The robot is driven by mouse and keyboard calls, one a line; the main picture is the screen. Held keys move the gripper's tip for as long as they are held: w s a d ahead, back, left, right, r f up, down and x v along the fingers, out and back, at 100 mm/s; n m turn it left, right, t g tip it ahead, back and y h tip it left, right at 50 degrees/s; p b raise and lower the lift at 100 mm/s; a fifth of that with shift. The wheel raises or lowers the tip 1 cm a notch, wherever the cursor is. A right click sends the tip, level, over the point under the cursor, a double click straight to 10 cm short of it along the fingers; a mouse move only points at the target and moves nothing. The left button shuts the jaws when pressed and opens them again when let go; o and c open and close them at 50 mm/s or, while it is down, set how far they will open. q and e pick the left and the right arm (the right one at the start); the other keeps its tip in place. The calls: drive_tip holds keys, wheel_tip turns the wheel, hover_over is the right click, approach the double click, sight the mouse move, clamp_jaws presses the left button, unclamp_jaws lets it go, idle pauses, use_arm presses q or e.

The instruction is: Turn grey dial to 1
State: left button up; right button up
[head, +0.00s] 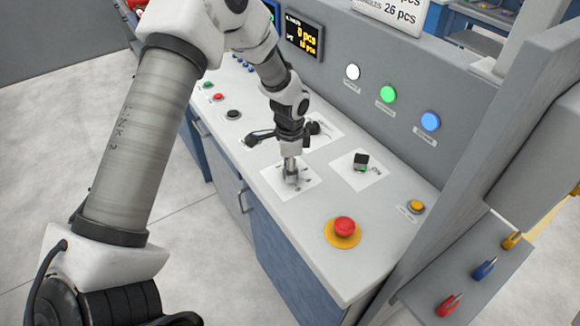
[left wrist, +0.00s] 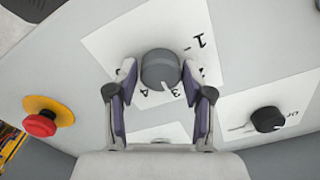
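The grey dial (left wrist: 160,68) sits on a white card (left wrist: 115,42) in the left wrist view. The printed 1 is at its upper right, and 3 and 4 are below it. Its white pointer mark points down and slightly right, near the 3. My left gripper (left wrist: 160,74) is open, with one finger on each side of the dial. The fingertips are very close to its sides; I cannot tell whether they touch. In the head view my left gripper (head: 291,172) points down at the front card and mostly hides the dial. My right gripper is not in view.
A black knob (left wrist: 267,119) on another card is nearby. A red emergency button (head: 344,227) on a yellow base stands near the front edge. White, green and blue buttons (head: 387,93) line the back panel. A grey partition (head: 480,150) rises at the right.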

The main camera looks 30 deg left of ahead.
use_arm(q)
drive_tip(key=c, duration=0.5)
drive_tip(key=shift+n, duration=0.4)
drive_tip(key=n+p, duration=0.2)
drive_tip(key=n, duration=0.1)
drive_tip(key=shift+n, duration=0.4)
drive_tip(key=n+p, duration=0.1)
drive_tip(key=n, duration=0.3)
drive_tip(key=shift+s+d, duration=0.1)
drive_tip(key=n+p, duration=0.2)
drive_tip(key=n, duration=0.3)
drive_tip(key=shift+n, duration=0.4)
drive_tip(key=n+p, duration=0.2)
drive_tip(key=n, duration=0.3)
drive_tip(key=shift+n, duration=0.3)
